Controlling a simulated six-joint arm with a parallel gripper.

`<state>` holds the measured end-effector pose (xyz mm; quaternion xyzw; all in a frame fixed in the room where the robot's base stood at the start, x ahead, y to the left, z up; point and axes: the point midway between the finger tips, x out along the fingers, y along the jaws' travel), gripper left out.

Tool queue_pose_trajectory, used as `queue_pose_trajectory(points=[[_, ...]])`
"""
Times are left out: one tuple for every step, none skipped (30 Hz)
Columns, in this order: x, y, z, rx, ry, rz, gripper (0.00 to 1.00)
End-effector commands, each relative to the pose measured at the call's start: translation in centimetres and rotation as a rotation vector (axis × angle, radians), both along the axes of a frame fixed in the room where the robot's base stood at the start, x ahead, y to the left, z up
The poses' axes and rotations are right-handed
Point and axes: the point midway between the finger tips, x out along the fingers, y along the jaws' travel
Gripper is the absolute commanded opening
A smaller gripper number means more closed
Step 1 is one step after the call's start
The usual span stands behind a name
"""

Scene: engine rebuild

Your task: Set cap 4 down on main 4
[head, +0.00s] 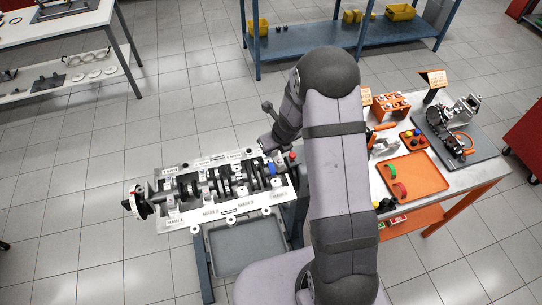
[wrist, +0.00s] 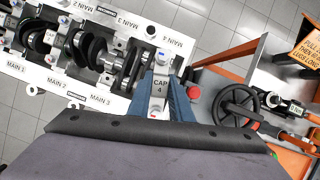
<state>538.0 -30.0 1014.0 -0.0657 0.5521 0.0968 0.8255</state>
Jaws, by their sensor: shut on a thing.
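My gripper (wrist: 160,95) is shut on cap 4 (wrist: 160,84), a light grey block with a "CAP 4" label between the blue fingers. In the head view my gripper (head: 271,168) is over the right end of the engine block (head: 228,207), partly behind my arm. Main 4's label (head: 280,194) seems to be the rightmost on the block's near edge; the text is small. In the wrist view main 4 is hidden by my gripper and the cap. I cannot tell whether the cap touches its seat. The dark crankshaft (wrist: 90,46) lies along the block.
The block sits on a stand with a grey tray (head: 240,250) below. A workbench on the right holds an orange tray (head: 420,172) with green and red curved parts. A red knob (wrist: 193,92) is close right of my gripper, with a black handwheel (wrist: 240,108) beyond.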

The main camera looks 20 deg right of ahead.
Motion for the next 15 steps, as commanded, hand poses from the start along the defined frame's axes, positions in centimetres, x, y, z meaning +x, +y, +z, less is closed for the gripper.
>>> queue_pose_trajectory(points=[[0.31, -0.03, 0.2, -0.002, -0.005, -0.034, 0.0], [0.39, -0.04, 0.23, -0.002, -0.004, -0.051, 0.0], [0.52, -0.03, 0.29, -0.002, -0.004, -0.074, 0.0], [0.61, -0.05, 0.34, -0.003, -0.005, -0.09, 0.0], [0.67, -0.06, 0.36, -0.003, -0.004, -0.104, 0.0], [0.77, -0.08, 0.42, -0.003, -0.005, -0.121, 0.0], [0.83, -0.09, 0.45, -0.002, -0.005, -0.133, 0.0], [0.87, -0.08, 0.47, -0.002, -0.004, -0.143, 0.0], [0.93, -0.08, 0.5, -0.002, -0.004, -0.155, 0.0], [0.98, -0.07, 0.53, -0.002, -0.004, -0.166, 0.0], [1.01, -0.06, 0.54, -0.002, -0.004, -0.172, 0.0], [1.06, -0.04, 0.56, -0.002, -0.004, -0.183, 0.0], [1.09, -0.04, 0.59, -0.002, -0.004, -0.189, 0.0], [1.12, -0.03, 0.6, -0.001, -0.004, -0.197, 0.0], [1.15, -0.02, 0.61, -0.001, -0.004, -0.203, 0.0]])
